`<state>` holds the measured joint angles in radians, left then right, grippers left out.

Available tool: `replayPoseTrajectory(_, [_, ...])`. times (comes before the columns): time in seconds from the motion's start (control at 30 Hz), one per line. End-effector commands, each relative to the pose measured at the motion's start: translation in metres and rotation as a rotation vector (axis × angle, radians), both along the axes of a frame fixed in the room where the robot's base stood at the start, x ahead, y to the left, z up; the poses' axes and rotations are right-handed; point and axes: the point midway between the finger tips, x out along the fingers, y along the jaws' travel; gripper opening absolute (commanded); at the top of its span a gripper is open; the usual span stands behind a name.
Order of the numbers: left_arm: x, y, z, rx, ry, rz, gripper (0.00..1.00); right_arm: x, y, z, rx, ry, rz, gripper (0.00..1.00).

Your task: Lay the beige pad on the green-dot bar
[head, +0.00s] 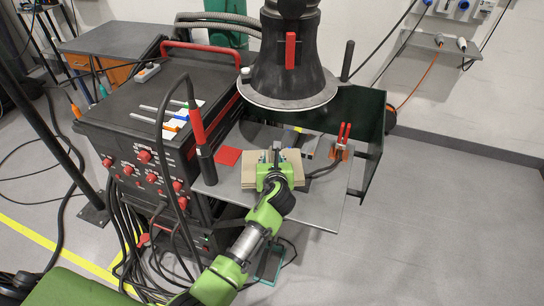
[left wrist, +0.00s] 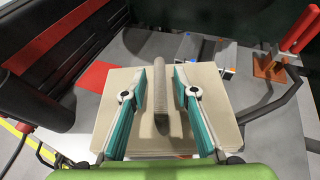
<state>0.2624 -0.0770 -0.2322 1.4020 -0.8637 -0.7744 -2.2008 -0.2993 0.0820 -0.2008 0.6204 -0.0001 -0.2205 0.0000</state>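The beige pad (head: 252,181) lies on the grey jig table, partly hidden by my left gripper in the head view. In the left wrist view the pad (left wrist: 205,105) fills the middle, with a grey rounded handle (left wrist: 160,100) standing up from it. My left gripper (left wrist: 158,80) is open, its teal fingers on either side of the handle with a gap on both sides. In the head view the left gripper (head: 277,158) is over the pad. Some bars (left wrist: 222,50) lie behind the pad; I cannot make out a green dot. My right gripper is not in view.
A red square (head: 228,157) lies left of the pad. A red-handled clamp on an orange base (head: 341,148) stands to the right. A large black cone (head: 290,75) hangs above the table's back. Dark walls (head: 372,130) border the back right.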

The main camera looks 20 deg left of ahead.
Motion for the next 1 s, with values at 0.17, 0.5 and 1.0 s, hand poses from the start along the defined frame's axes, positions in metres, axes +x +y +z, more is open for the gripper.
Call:
replayPoseTrajectory(0.17, [0.000, 0.000, 0.005, -0.002, -0.001, 0.001, 0.27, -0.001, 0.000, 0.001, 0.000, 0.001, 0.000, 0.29])
replayPoseTrajectory(0.5, [-0.036, -0.014, 0.024, 0.000, 0.000, -0.001, 0.27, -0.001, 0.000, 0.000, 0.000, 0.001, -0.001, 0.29])
replayPoseTrajectory(1.0, [-0.100, -0.038, 0.054, 0.001, -0.001, 0.001, 0.27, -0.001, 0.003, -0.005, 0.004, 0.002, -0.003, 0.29])
